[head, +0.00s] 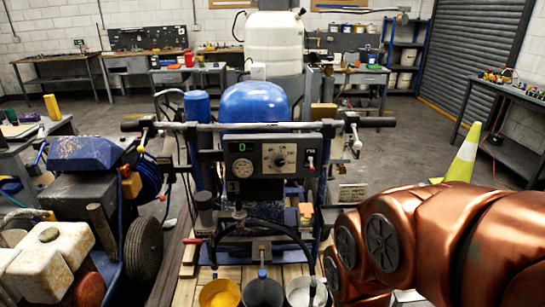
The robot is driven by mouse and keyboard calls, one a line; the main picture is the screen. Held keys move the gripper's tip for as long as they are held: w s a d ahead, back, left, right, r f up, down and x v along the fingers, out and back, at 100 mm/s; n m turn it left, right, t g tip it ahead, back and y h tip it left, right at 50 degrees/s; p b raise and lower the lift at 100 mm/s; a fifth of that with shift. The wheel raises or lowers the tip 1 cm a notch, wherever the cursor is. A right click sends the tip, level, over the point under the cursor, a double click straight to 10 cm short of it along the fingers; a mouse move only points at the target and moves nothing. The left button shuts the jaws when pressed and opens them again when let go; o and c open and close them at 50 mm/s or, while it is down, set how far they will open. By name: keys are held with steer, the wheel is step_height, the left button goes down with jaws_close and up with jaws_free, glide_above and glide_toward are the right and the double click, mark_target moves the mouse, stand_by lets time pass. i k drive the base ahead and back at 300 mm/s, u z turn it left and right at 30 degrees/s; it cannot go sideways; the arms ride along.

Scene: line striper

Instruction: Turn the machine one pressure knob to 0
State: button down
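A line striper (254,104) with a rounded blue cover stands in the middle of the head view, facing me. Its dark control panel (262,178) carries a round knob (280,158) with a pale dial around it. I cannot read the knob's setting. A round gauge (243,168) sits left of the knob, under a small display (238,147) with green digits that seem to read 0. A small lever switch (311,161) is at the panel's right. No label reading machine one is legible. My copper-coloured arm fills the lower right; my gripper is not in view.
A handlebar (240,127) crosses just above the panel. Buckets (220,293) stand in front of the machine. A second machine (95,190) with a wheel is at the left. A green and white cone (463,158) stands at the right. Workbenches line the back.

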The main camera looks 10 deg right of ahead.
mark_target(279, 160)
steer(key=k, duration=0.5)
steer(key=u, duration=1.65)
steer(key=i, duration=1.4)
steer(key=z, duration=1.4)
